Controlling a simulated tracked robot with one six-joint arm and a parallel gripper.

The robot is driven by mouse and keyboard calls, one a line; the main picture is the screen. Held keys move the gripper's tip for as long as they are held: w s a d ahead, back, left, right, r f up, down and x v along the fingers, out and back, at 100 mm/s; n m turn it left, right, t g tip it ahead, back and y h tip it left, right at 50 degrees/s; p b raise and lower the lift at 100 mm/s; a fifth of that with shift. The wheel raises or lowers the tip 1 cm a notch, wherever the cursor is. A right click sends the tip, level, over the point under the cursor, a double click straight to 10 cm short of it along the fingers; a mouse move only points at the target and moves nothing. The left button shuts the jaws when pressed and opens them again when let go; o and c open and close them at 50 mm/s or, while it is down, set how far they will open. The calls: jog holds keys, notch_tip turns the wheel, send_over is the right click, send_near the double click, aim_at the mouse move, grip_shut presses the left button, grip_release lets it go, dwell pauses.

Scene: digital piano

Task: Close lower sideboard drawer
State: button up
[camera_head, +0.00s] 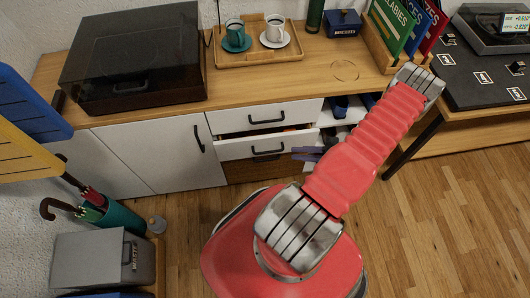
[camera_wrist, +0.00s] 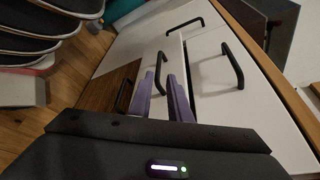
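The lower drawer (camera_head: 235,151) of the white sideboard is partly pulled out, and its dark handle (camera_head: 267,152) is on its front. A sliver of orange shows inside it. The upper drawer (camera_head: 240,117) above it looks shut. My gripper (camera_head: 294,153) is at the right end of the lower drawer's front, just right of the handle. In the wrist view, the two purple fingers (camera_wrist: 161,76) stand a little apart with the lower drawer's handle (camera_wrist: 160,66) near their tips. Contact cannot be told. Nothing is visibly held.
A wood-fronted section (camera_head: 245,171) lies below the lower drawer. A white cabinet door (camera_head: 160,155) is to its left. The wooden floor (camera_head: 440,220) at right is clear.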

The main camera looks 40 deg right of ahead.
aim_at(271, 152)
jog(key=shift+s+f, duration=0.1)
jog(key=shift+f, duration=0.1)
jog(key=x, duration=1.3)
jog(key=shift+w+a+r, duration=0.1)
jog(key=shift+w+a, duration=0.05)
jog(key=shift+w, duration=0.3)
jog(key=shift+c, duration=0.7)
grip_shut()
